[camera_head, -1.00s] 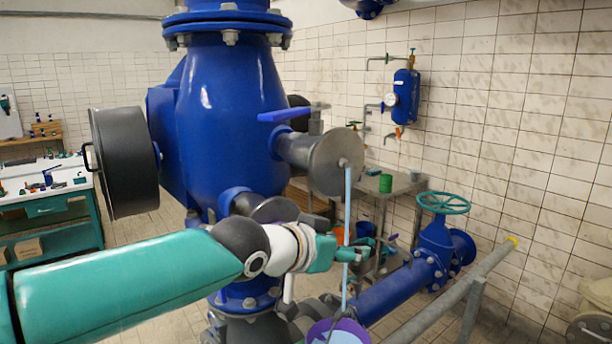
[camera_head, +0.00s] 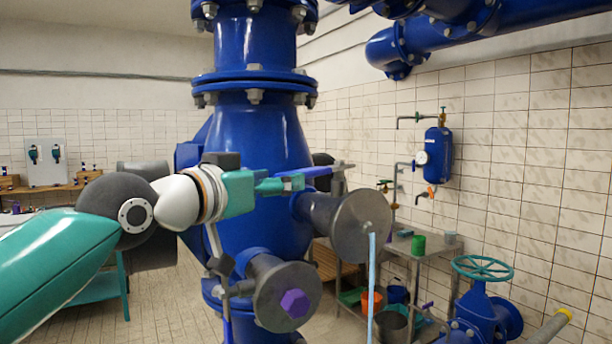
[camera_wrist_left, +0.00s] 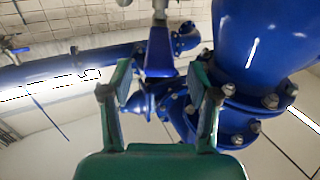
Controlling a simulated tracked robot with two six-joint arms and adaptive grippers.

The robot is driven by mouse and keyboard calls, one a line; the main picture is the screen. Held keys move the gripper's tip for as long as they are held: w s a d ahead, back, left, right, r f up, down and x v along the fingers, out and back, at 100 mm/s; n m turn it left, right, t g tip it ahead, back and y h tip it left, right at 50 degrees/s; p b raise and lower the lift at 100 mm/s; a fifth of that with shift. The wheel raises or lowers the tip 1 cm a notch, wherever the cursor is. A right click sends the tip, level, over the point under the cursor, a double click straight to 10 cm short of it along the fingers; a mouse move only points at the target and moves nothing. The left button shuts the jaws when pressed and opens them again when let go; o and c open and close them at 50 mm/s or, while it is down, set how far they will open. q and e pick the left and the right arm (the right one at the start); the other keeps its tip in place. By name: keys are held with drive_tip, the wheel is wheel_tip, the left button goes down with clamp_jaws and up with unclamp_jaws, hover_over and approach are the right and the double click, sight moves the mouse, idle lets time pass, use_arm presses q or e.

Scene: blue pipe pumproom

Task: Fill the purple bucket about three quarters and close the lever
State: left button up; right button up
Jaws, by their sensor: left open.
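My left gripper (camera_head: 298,183) is open, with its fingertips at the blue lever (camera_head: 320,170) on the side outlet. In the left wrist view the two fingers (camera_wrist_left: 160,80) are apart, with the blue lever (camera_wrist_left: 160,52) between and beyond their tips. I cannot tell whether they touch it. A light-blue stream of water (camera_head: 372,290) runs down from the round grey outlet flange (camera_head: 360,226). The purple bucket is out of view in both current views, so its fill level cannot be seen. My right gripper is not in view.
The big blue valve body (camera_head: 255,140) stands close behind my left gripper. A lower grey flange (camera_head: 270,285) with a purple hexagonal plug (camera_head: 295,303) juts out below. A metal table (camera_head: 440,244) with a green cup (camera_head: 418,245) stands by the tiled wall.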

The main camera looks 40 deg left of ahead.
sight(305, 170)
use_arm(q)
drive_tip(key=w, duration=0.2)
drive_tip(key=w+a+p, duration=0.1)
drive_tip(key=w, duration=0.5)
drive_tip(key=shift+a+p, duration=0.15)
drive_tip(key=shift+p, duration=0.2)
clamp_jaws()
